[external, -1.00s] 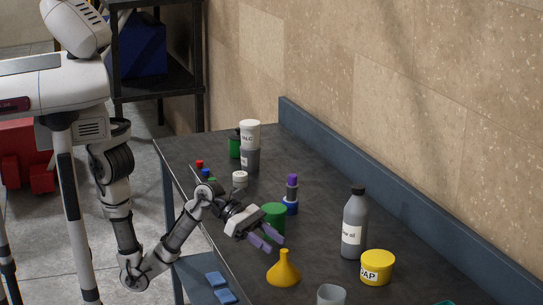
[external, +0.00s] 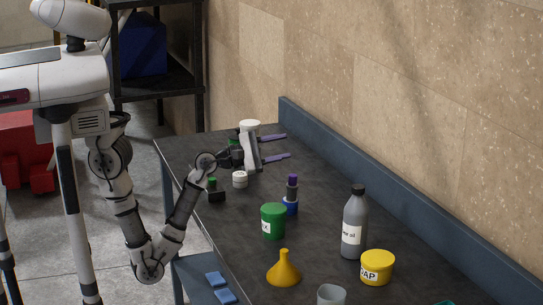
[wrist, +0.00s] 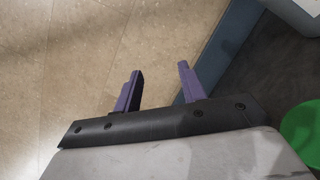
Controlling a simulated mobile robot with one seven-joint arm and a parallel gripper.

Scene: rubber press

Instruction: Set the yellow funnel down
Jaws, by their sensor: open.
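The yellow funnel (external: 284,269) stands upright, spout up, on the dark worktop near its front edge in the external view. My gripper (external: 287,147) is open and empty, raised over the far part of the worktop, well away from the funnel. In the wrist view my gripper's purple fingers (wrist: 158,88) are spread apart with nothing between them. The funnel does not show in the wrist view.
A green tub (external: 272,221), a purple-topped blue item (external: 291,195), a grey bottle (external: 354,223), a yellow tub (external: 377,267) and a translucent cup (external: 331,295) stand around the funnel.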

